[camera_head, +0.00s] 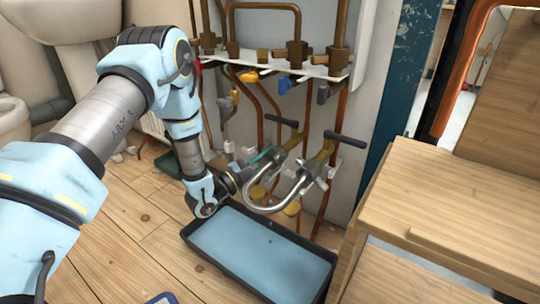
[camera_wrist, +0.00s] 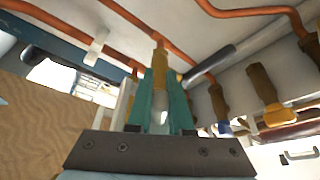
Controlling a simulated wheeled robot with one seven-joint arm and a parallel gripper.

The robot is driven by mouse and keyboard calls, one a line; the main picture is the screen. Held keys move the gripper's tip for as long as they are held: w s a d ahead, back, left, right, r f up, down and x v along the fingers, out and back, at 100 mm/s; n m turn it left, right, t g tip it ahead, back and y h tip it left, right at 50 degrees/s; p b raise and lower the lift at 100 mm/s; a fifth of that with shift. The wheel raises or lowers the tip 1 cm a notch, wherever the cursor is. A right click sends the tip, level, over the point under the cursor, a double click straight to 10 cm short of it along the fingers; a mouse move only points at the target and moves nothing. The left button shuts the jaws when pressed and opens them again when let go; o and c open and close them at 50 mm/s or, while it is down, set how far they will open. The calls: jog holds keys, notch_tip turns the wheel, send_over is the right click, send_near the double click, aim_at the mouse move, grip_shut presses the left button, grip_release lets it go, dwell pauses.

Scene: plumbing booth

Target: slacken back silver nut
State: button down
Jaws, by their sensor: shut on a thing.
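Two brass valves with black lever handles stand low on the wall, a back one (camera_head: 292,142) and a front one (camera_head: 324,154). A silver U-shaped pipe (camera_head: 262,208) joins them through silver nuts. My gripper (camera_head: 266,158) is at the back valve's lower end, its teal fingers (camera_wrist: 160,106) on either side of a pale silver piece, the back silver nut (camera_wrist: 161,99). The fingers are shut on it and largely hide it. The brass valve body (camera_wrist: 160,66) rises just beyond the fingertips in the wrist view.
A black tray with a blue inside (camera_head: 262,250) lies on the floor below the pipe. A wooden bench (camera_head: 455,205) stands at the right. Copper pipes (camera_head: 343,118) run down the wall close by. Wooden floor (camera_head: 135,215) is clear left of the tray.

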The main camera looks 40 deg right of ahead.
jog(key=shift+f, duration=0.1)
dwell(0.5)
jog(key=c, duration=0.8)
grip_release()
jog(key=p+v, duration=0.3)
jog(key=v, duration=0.8)
jog(key=shift+d, duration=0.1)
